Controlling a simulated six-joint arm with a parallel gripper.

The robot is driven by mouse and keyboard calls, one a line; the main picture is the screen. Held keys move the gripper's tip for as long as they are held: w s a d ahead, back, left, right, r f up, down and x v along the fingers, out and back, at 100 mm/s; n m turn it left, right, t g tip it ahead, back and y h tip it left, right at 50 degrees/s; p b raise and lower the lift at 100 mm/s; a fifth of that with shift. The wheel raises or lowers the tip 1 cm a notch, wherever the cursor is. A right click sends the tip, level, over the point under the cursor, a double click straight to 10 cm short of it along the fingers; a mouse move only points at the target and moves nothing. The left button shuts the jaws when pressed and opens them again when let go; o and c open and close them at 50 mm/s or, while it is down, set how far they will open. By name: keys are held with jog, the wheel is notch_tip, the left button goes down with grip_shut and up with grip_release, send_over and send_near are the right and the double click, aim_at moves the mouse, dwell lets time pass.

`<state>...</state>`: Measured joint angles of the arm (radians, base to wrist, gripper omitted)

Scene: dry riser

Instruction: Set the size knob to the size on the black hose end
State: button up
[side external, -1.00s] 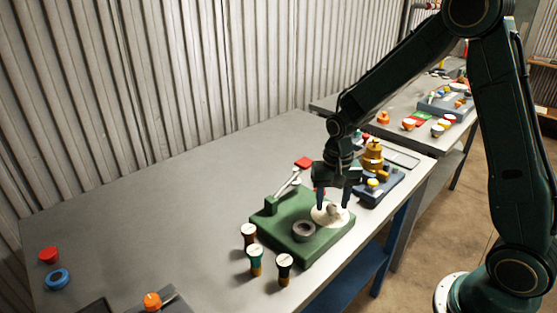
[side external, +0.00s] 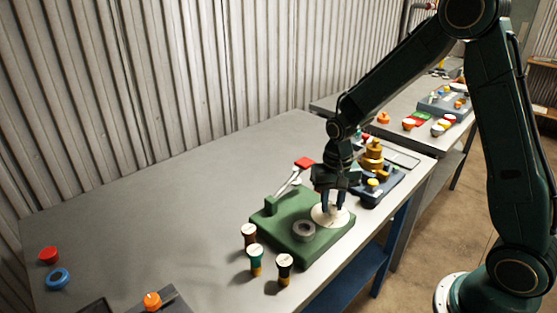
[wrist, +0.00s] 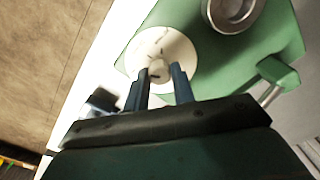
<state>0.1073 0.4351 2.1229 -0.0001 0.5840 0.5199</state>
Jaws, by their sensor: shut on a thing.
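The size knob sits at the centre of a white dial (side external: 318,216) on the green base (side external: 284,226). In the wrist view the light knob (wrist: 158,70) stands on the white dial (wrist: 180,52), whose marks are too small to read. My gripper (side external: 333,200) is shut on the knob from above; its blue fingers (wrist: 159,85) lie on either side of it. The black hose end (side external: 284,268) stands upright in front of the base with a pale top; its marking is unreadable. A green hose end (side external: 256,262) and a brown one (side external: 248,236) stand beside it.
A grey ring socket (side external: 303,230) and a red-handled lever (side external: 290,184) are on the green base. A blue unit with brass fittings (side external: 372,160) stands close behind my gripper. Red and blue caps (side external: 57,278) lie far left. The table's left middle is clear.

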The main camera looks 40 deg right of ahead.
aim_at(332, 205)
jog(key=shift+n, duration=2.3)
jog(key=o, duration=1)
jog(key=shift+r, duration=0.15)
notch_tip(332, 205, up, 14)
jog(key=shift+f, duration=0.2)
